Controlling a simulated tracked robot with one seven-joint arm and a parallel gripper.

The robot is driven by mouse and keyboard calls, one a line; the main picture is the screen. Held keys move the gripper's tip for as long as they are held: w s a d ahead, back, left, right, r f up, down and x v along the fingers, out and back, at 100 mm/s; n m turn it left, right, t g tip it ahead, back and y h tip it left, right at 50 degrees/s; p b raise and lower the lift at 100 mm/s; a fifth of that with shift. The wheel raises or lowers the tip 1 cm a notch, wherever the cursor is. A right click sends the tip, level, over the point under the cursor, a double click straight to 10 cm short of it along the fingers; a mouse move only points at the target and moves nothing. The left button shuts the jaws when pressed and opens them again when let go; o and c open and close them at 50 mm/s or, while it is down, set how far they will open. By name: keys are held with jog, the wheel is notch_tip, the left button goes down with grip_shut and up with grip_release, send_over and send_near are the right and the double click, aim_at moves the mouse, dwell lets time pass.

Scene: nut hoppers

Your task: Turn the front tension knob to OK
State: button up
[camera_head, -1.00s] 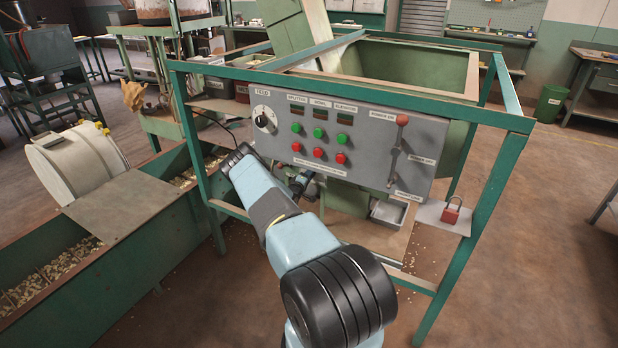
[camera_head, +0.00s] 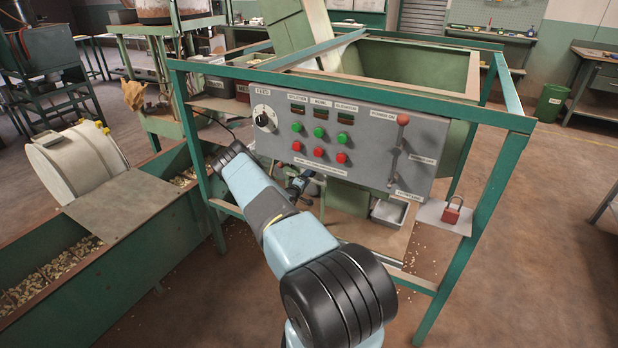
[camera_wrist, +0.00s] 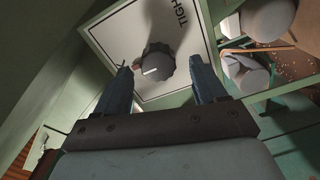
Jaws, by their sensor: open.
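In the wrist view, a dark round knob (camera_wrist: 157,62) with a pale pointer mark sits on a white label plate (camera_wrist: 107,32). The plate shows the letters "TIGH"; the rest of its lettering is out of view or hidden. My gripper (camera_wrist: 166,78) is open, its two dark fingers apart, with the knob seen between and just beyond the fingertips. I cannot tell whether a finger touches the knob. In the head view, my arm reaches below the control panel (camera_head: 375,165), and the knob and fingertips are not clearly visible there.
The green frame (camera_head: 490,200) surrounds the panel. A FEED dial (camera_head: 264,118), several buttons and a lever with a red knob (camera_head: 403,119) are on the panel. A red padlock (camera_head: 452,212) sits at the right. A trough of nuts (camera_head: 60,272) stands left.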

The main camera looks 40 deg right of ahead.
jog(key=v, duration=1.1)
